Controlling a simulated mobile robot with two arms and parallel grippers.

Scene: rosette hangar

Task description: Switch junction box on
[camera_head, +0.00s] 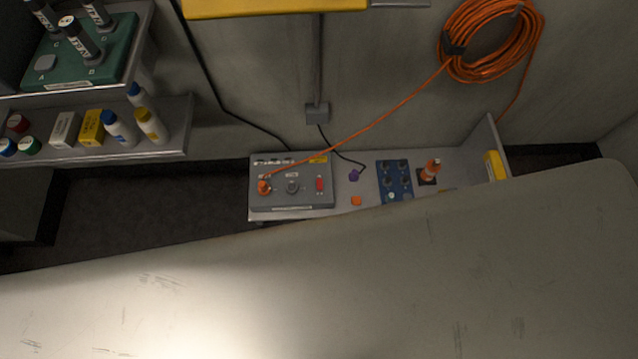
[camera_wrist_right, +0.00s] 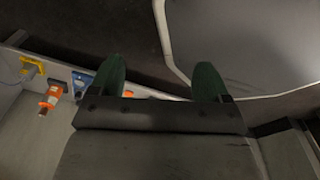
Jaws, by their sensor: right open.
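The junction box is likely the grey box (camera_head: 291,200) on the low shelf in the head view. The switch's position is too small to tell. In the right wrist view my right gripper (camera_wrist_right: 160,78) is open, its two green fingers apart with nothing between them. It is not visible in the head view, and the grey box is not clearly visible in the wrist view. My left gripper is in neither view.
A large pale panel (camera_head: 330,285) fills the front of the head view. An orange cable coil (camera_head: 490,42) hangs on the wall. Shelves with bottles (camera_head: 120,129) stand left.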

